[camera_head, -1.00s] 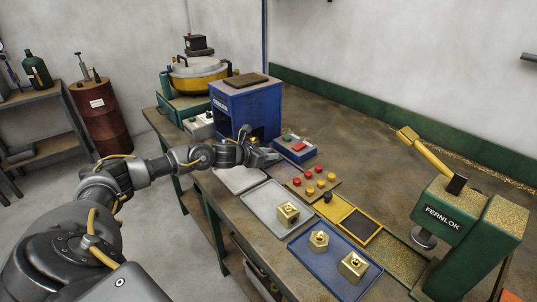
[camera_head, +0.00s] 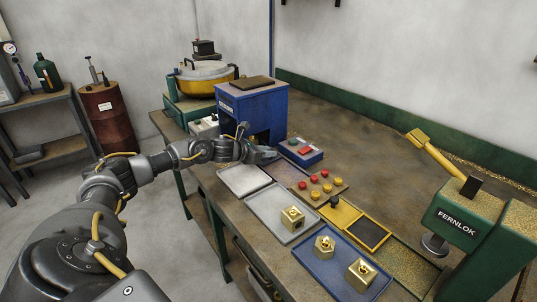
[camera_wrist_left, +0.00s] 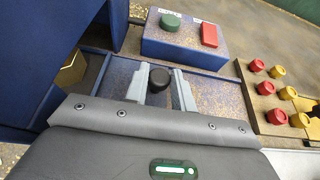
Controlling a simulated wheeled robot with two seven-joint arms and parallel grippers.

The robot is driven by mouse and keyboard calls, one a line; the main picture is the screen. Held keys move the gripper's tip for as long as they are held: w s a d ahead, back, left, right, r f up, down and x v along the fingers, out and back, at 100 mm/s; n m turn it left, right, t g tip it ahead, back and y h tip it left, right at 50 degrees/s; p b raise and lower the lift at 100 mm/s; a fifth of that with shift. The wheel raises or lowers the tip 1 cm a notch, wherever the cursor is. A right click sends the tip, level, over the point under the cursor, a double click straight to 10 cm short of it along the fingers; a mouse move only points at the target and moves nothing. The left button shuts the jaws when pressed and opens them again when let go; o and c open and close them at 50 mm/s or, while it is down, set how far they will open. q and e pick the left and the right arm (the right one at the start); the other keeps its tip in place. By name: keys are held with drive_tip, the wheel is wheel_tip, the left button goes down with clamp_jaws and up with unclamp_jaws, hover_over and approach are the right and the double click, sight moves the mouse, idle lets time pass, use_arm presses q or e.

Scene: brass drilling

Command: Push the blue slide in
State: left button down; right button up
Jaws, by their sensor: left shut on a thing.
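The blue slide (camera_wrist_left: 122,72) shows in the left wrist view as a flat, brass-speckled blue plate with a raised rim, running out of the blue machine (camera_head: 252,110). A black round knob (camera_wrist_left: 182,92) stands on it. My left gripper (camera_wrist_left: 160,88) is shut on this knob, one grey finger on each side. In the head view the left gripper (camera_head: 264,155) is low in front of the machine's opening and hides most of the slide. A brass piece (camera_wrist_left: 72,72) shows partly inside the opening in the wrist view. My right gripper is not in view.
A control box (camera_head: 302,152) with a green and a red button stands close beside the slide. A board of red and yellow knobs (camera_head: 318,186), a grey tray (camera_head: 268,205) and a blue tray (camera_head: 330,275) with brass blocks lie nearer. A green press (camera_head: 475,220) stands at right.

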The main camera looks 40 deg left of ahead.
use_arm(q)
drive_tip(key=c, duration=1.4)
unclamp_jaws()
drive_tip(key=shift+a+r, duration=0.1)
drive_tip(key=shift+a, duration=0.2)
drive_tip(key=shift+c, duration=0.2)
drive_tip(key=shift+o, duration=1.3)
drive_tip(key=v, duration=0.2)
drive_tip(key=b+v, duration=0.1)
drive_tip(key=v, duration=0.2)
drive_tip(key=b+v, duration=0.1)
drive_tip(key=v, duration=0.1)
drive_tip(key=shift+s+a+f, duration=0.3)
drive_tip(key=shift+s+a, duration=0.05)
drive_tip(key=shift+s, duration=0.05)
drive_tip(key=shift+s+r+b, duration=0.3)
drive_tip(key=shift+s+r, duration=0.45)
drive_tip(key=shift+s, duration=0.35)
drive_tip(key=shift+s+r, duration=0.15)
drive_tip(key=shift+s+a, duration=0.1)
drive_tip(key=shift+a, duration=0.05)
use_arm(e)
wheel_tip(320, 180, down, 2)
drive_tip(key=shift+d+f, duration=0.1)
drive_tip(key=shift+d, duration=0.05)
